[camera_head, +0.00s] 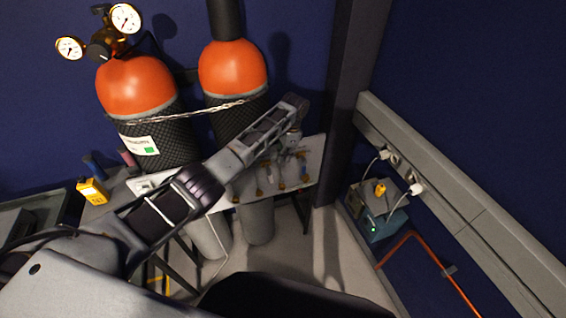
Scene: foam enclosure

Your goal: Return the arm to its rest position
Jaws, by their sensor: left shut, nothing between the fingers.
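My left arm (150,215) comes in from the lower left and stretches up and to the right across the view. My left gripper (290,118) is at its far end, in front of the right-hand gas cylinder's lower part and above the white panel. Its fingers are shut with nothing held. Whether it touches the panel cannot be told from this angle. My right gripper is not in view.
Two orange-topped cylinders (234,68) stand behind a chain (190,115). A white panel (315,160) with several brass fittings lies under the arm. A yellow device (92,191) is at left. A teal box (386,226) sits by the right wall. Floor shows at lower centre.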

